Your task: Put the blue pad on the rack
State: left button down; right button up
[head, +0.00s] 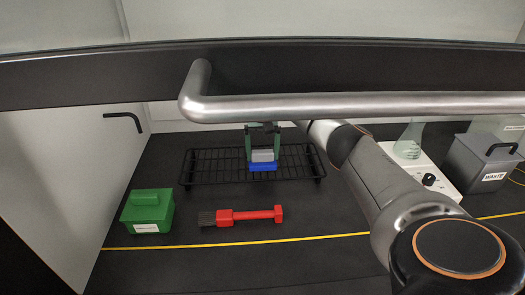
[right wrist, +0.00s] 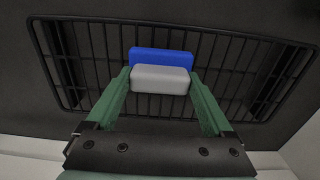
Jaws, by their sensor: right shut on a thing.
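The blue pad (head: 263,167) has a blue lower part and a light grey upper block. My right gripper (head: 263,149) reaches down over the wire rack (head: 215,166) and is shut on the grey block, with one green finger at each side. The pad is over the middle of the black rack; I cannot tell whether it touches the bars. In the right wrist view, the grey block (right wrist: 160,80) sits between the fingertips, with the blue part (right wrist: 162,55) beyond it and the rack bars behind. My left gripper is not in view.
A red-handled brush (head: 245,215) lies in front of the rack. A green lidded box (head: 147,211) stands front left. At right are a white device (head: 441,180) with glassware and a grey waste bin (head: 478,163). A dark sash with a metal bar (head: 350,105) crosses above.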

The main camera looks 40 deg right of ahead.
aim_at(263, 151)
jog(key=shift+f, duration=0.1)
jog(key=o, duration=1.5)
notch_tip(263, 151, up, 12)
